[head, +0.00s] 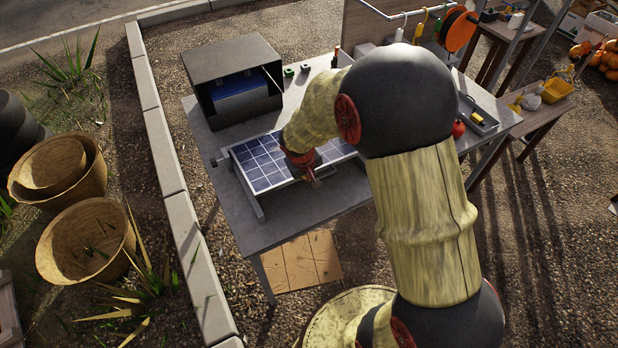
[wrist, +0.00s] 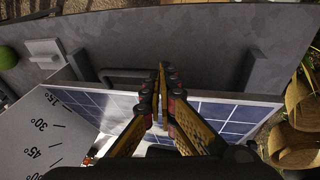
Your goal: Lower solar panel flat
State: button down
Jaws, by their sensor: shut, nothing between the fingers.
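The solar panel (head: 262,165) is a blue gridded panel with a pale frame, on a stand on the grey table. In the wrist view the panel (wrist: 225,118) spans both sides of my fingers, with its edge near the 15° mark of a white angle plate (wrist: 45,130). It looks tilted; I cannot tell the exact angle. A grey bar handle (wrist: 128,74) is just left of my fingertips. My gripper (head: 311,176) is over the middle of the panel. In the wrist view my gripper (wrist: 163,72) is shut and empty. My arm hides the panel's right part in the head view.
A dark open box (head: 232,82) with something blue inside stands behind the panel. A tray (head: 478,117) and a red round object (head: 458,128) are on the table's right. The grey table (head: 235,212) is bare at its front left. Wicker baskets (head: 85,240) stand beyond the kerb.

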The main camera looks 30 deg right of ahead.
notch_tip(320, 180, down, 8)
jog(key=s+b, duration=0.1)
jog(key=b, duration=0.6)
jog(key=shift+s, duration=0.4)
